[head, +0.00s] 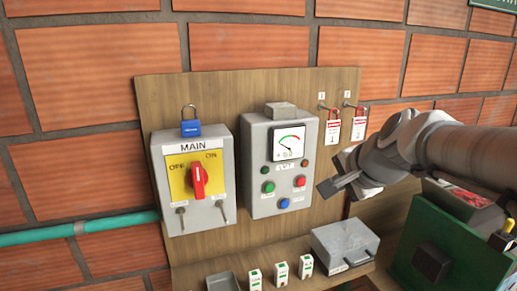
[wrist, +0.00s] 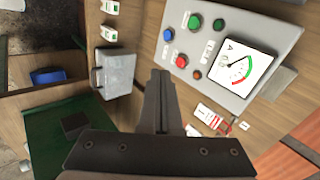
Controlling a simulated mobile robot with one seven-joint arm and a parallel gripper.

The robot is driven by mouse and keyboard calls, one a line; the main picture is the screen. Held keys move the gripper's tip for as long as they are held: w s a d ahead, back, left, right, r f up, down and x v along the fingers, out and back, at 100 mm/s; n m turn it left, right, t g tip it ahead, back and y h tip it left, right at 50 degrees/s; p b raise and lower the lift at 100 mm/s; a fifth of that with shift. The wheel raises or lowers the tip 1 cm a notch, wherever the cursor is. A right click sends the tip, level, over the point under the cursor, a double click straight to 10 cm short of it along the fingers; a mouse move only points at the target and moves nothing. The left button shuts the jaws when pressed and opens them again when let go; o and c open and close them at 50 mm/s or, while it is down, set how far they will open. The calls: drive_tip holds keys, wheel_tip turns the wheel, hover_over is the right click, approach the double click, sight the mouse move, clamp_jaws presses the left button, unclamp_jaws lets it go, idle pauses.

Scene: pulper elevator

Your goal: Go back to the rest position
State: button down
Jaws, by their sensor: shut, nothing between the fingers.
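My gripper (head: 328,187) is shut and empty, in front of the wooden board to the right of the grey control box (head: 252,195). In the wrist view, its closed fingers (wrist: 160,88) point toward the board, between the control box (wrist: 262,28) and a grey case (wrist: 117,72). The control box has a gauge, green, red and blue buttons, and small dark round parts. I cannot tell whether the fingers touch anything; they appear apart from the box.
A MAIN switch box (head: 193,205) with a red handle and blue padlock (head: 190,128) is at left. Red-and-white tags (head: 333,131) hang on hooks. A grey case (head: 343,243) and several small white-green blocks (head: 281,270) sit on the shelf below. A green machine (head: 440,235) stands at right.

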drive_tip(key=s+f+n+g+h, duration=0.1)
drive_tip(key=s+f+n, duration=0.2)
drive_tip(key=s+n, duration=0.3)
drive_tip(key=s+f+n+g+h, duration=0.1)
drive_tip(key=s+f+n+g, duration=0.1)
drive_tip(key=s+f+n, duration=0.2)
drive_tip(key=s+n, duration=0.3)
drive_tip(key=s, duration=0.5)
drive_tip(key=shift+s+a+f+b, duration=0.25)
drive_tip(key=shift+a+f+b, duration=0.05)
drive_tip(key=shift+a, duration=0.1)
